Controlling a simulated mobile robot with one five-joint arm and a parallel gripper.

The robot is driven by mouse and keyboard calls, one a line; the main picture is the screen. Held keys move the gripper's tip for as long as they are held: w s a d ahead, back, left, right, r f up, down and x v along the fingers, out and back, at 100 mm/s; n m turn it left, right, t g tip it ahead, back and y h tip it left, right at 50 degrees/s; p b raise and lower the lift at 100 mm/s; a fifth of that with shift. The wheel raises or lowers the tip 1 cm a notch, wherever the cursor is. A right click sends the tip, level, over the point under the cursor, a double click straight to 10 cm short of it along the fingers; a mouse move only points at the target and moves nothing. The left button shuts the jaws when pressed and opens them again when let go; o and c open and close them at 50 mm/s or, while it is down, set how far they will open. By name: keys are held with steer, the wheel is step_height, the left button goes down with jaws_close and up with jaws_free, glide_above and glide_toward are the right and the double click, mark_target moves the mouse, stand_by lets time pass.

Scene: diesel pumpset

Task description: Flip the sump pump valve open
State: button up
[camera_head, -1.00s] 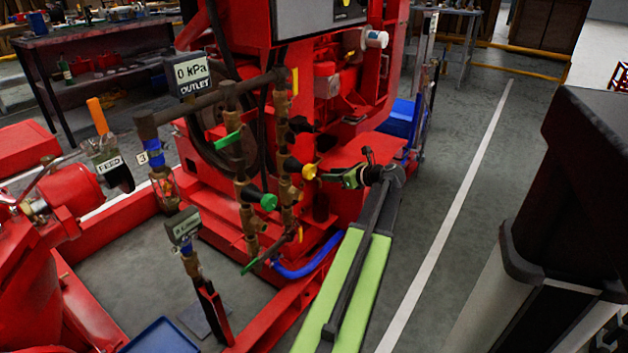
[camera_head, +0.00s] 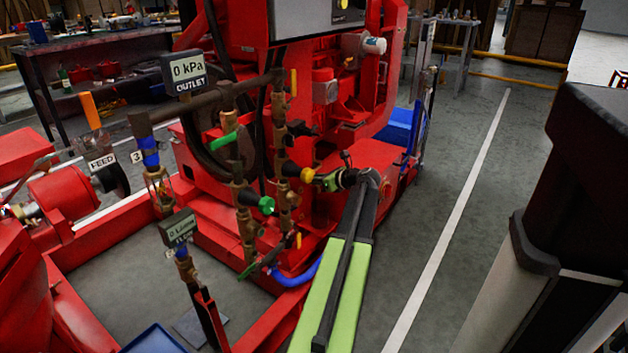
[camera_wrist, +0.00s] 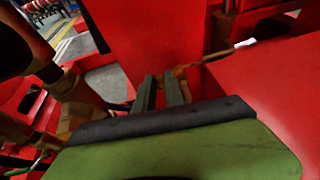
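Brass pipework with several small valves stands in front of the red pumpset. It has a green lever (camera_head: 223,141), a green knob (camera_head: 266,205), a yellow knob (camera_head: 307,174), an upper yellow lever (camera_head: 293,82), a low green lever (camera_head: 249,270) and a low yellow lever (camera_head: 299,241). No label shows which one is the sump pump valve. My gripper (camera_head: 325,182) is just right of the yellow knob; I cannot tell whether they touch. In the wrist view its two fingers (camera_wrist: 163,92) stand a narrow gap apart with nothing visible between them. Brass fittings (camera_wrist: 75,110) are at left.
Red machine panels (camera_wrist: 150,35) are close ahead of my gripper. A blue hose (camera_head: 298,277) runs under the valves. An OUTLET gauge (camera_head: 188,71) reads 0 kPa. Grey floor (camera_head: 440,190) is clear at right.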

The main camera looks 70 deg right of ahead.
steer(key=shift+d, duration=0.1)
jaws_close()
steer(key=shift+s+d+n+y, duration=0.4)
steer(key=shift+d+n+y, duration=0.15)
steer(key=shift+n+y, duration=0.75)
steer(key=shift+s+d+n+y, duration=0.4)
steer(key=shift+d+n+y, duration=0.2)
steer(key=shift+n+y, duration=0.7)
steer(key=shift+s+d+n+y, duration=0.5)
steer(key=shift+n+y, duration=0.5)
steer(key=shift+y, duration=0.5)
steer(key=shift+w, duration=0.1)
steer(key=o, duration=0.8)
jaws_free()
steer(key=shift+y, duration=0.3)
steer(key=shift+c, duration=0.2)
